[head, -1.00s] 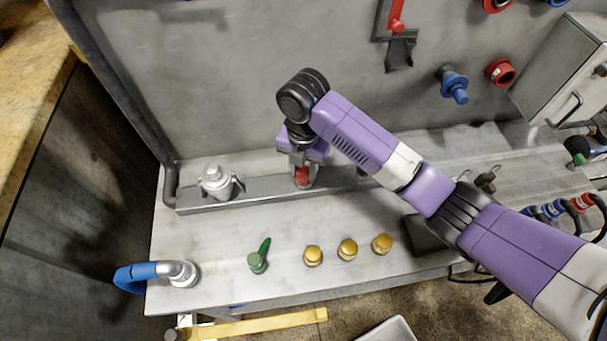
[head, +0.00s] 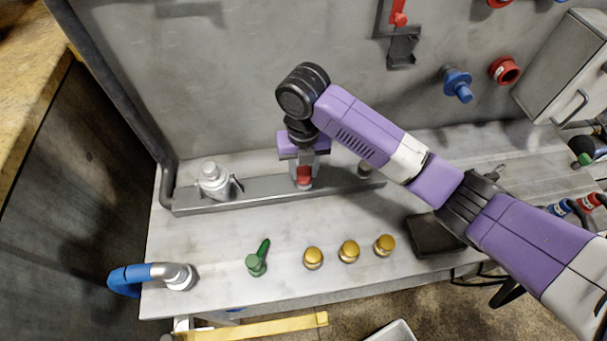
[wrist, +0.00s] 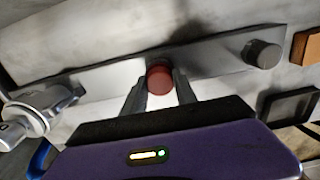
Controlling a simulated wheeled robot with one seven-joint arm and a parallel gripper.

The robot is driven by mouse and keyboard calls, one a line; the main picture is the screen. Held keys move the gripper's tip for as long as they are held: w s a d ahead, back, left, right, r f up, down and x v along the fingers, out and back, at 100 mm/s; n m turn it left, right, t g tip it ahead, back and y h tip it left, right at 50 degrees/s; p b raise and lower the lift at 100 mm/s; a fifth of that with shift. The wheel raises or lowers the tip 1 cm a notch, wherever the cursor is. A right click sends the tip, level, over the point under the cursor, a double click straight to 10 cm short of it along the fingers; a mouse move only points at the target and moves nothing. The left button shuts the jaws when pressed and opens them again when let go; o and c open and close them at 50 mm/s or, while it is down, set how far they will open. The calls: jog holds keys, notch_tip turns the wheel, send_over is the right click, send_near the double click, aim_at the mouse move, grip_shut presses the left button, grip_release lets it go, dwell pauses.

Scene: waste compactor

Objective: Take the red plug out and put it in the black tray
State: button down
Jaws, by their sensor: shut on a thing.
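The red plug (head: 304,175) is at the middle of the long grey metal rail on the bench. It also shows in the wrist view as a round red cap (wrist: 159,78). My gripper (head: 303,178) points down over it and is shut on it, with one finger on each side. I cannot tell whether the plug has lifted from the rail. The black tray (head: 428,240) lies on the bench to the right, partly hidden behind my arm. Part of it shows at the right of the wrist view (wrist: 291,107).
A silver fitting (head: 214,182) stands at the rail's left end and a grey post (head: 366,168) at its right. A green lever (head: 257,260) and several yellow knobs (head: 348,250) line the bench front. A blue-handled pipe (head: 150,274) is at the left corner.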

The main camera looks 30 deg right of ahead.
jog(key=shift+w+f+n+b, duration=0.15)
jog(key=shift+n+b, duration=0.5)
jog(key=shift+n, duration=0.55)
jog(key=shift+r+n+b, duration=0.2)
jog(key=shift+n+b, duration=0.1)
jog(key=shift+n, duration=0.7)
jog(key=shift+f, duration=0.1)
jog(key=shift+f+n+b, duration=0.1)
jog(key=shift+n+b, duration=0.7)
jog(key=shift+n, duration=0.2)
jog(key=n+b, duration=0.1)
jog(key=n, duration=0.2)
jog(key=shift+r+b, duration=0.2)
jog(key=shift+b, duration=0.1)
